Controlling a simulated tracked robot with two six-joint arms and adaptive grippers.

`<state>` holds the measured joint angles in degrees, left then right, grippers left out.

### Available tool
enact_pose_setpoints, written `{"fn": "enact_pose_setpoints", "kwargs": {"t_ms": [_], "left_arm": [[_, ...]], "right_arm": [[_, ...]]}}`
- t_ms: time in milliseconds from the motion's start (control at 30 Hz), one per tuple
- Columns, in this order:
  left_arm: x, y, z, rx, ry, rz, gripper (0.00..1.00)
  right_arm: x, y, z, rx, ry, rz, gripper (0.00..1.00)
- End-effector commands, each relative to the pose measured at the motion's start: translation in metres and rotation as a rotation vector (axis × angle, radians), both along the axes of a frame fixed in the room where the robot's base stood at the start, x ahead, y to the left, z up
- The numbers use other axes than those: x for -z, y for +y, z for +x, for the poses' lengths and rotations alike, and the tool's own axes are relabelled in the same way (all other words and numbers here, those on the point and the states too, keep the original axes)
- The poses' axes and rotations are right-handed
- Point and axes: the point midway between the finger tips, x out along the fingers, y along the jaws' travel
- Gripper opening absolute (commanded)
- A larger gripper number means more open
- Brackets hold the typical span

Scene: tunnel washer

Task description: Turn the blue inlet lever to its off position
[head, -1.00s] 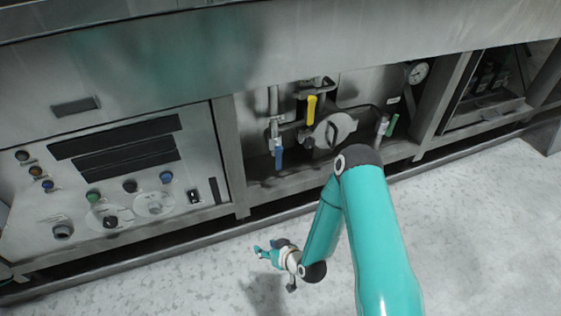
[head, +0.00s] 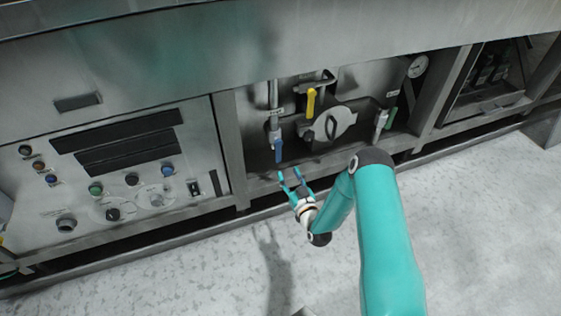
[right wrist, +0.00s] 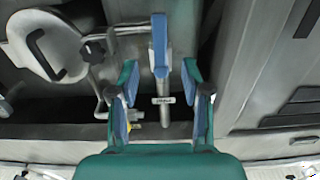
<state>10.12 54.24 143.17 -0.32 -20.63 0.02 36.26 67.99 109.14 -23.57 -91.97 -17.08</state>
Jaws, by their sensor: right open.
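The blue inlet lever (head: 278,151) hangs straight down below its grey pipe in the open bay of the machine. In the right wrist view the blue lever (right wrist: 159,42) stands ahead, in line with the gap between the fingers. A small label (right wrist: 163,100) shows by the pipe. My right gripper (head: 290,177) is open and empty, just below the lever and apart from it in the head view. Its two blue-padded fingers also show in the right wrist view (right wrist: 160,90). My left gripper is in neither view.
A yellow lever (head: 311,102) and a round hatch with a dark handle (head: 338,123) are right of the blue lever. A green lever (head: 391,118) and a gauge (head: 418,66) are further right. A control panel (head: 115,160) is at left. The floor in front is clear.

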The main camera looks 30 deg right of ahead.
Motion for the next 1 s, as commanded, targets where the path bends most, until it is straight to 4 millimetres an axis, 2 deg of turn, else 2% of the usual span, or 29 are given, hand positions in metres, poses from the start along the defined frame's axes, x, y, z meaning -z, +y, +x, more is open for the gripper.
{"fn": "enact_pose_setpoints", "kwargs": {"t_ms": [33,200,400,600,833,867,1000], "left_arm": [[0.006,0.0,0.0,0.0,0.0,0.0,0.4],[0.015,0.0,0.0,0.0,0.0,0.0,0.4],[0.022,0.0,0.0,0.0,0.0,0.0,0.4],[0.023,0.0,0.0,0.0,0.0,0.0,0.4],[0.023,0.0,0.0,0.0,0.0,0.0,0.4],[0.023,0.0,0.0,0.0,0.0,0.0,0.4],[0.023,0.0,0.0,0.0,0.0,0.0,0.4]], "right_arm": [[0.001,-0.003,0.013,-0.002,-0.005,-0.004,0.48],[0.001,-0.01,0.046,-0.001,-0.004,-0.003,0.48],[0.001,-0.017,0.072,-0.001,-0.002,-0.001,0.48],[0.0,-0.02,0.081,0.001,0.001,0.001,0.48],[0.0,-0.02,0.081,0.001,0.001,0.001,0.48],[0.0,-0.02,0.081,0.001,0.001,0.001,0.45],[0.0,-0.02,0.081,0.001,0.001,0.0,0.21]]}}
